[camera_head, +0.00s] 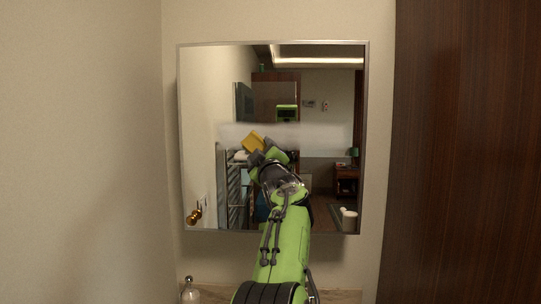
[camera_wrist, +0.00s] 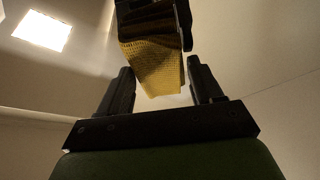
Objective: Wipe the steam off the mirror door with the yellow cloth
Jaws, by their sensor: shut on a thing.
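The mirror door (camera_head: 205,90) is on a wall cabinet and looks closed. A whitish, hazy band of steam (camera_head: 320,135) runs across its middle; the glass above and below looks clear. The yellow cloth (camera_head: 252,141) is in front of the left part of the band, and it also shows in the wrist view (camera_wrist: 155,72). My gripper (camera_head: 265,149) is shut on the cloth, with its fingers on either side of it in the wrist view (camera_wrist: 160,68). My arm hides the mirror's lower middle. I cannot tell whether the cloth touches the glass.
A brass knob (camera_head: 194,214) is at the mirror's lower left. A small bottle (camera_head: 189,291) stands below on a ledge (camera_head: 340,297). A dark wood panel (camera_head: 465,150) fills the right side. The mirror reflects the room, including shelves and a lamp.

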